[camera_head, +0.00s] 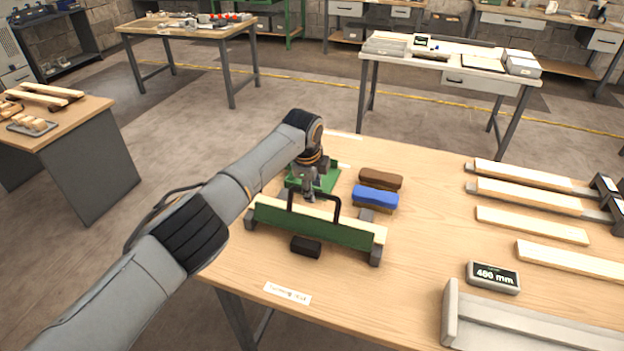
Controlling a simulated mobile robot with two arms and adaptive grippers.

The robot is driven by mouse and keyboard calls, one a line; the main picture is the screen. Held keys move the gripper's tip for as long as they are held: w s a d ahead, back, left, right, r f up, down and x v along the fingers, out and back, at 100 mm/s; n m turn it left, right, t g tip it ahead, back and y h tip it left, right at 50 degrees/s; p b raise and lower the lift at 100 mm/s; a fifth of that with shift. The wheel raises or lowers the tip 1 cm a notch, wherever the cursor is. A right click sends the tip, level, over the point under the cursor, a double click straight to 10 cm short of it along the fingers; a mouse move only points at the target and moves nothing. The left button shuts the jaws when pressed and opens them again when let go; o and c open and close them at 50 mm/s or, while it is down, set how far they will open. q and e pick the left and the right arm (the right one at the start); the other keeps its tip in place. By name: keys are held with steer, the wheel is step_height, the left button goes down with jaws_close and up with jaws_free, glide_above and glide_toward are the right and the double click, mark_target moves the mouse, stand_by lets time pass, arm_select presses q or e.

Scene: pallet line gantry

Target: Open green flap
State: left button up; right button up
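A long fixture stands on the wooden table, with a pale wooden strip (350,221) along its top. A green flap (312,228) makes its front face. A black hoop handle (338,207) rises above it. My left gripper (309,196) points down at the left part of the handle, at or just behind its top bar. I cannot tell whether its fingers touch the handle or how far apart they are. A green plate (329,178) lies behind the fixture, partly hidden by my gripper. My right gripper is not in view.
Several wooden slats, a "480 mm" display (493,277) and a grey tray (530,327) take up the right side. The table's middle is clear.

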arm_select(q)
steer(key=v, duration=1.1)
steer(key=shift+r, duration=0.3)
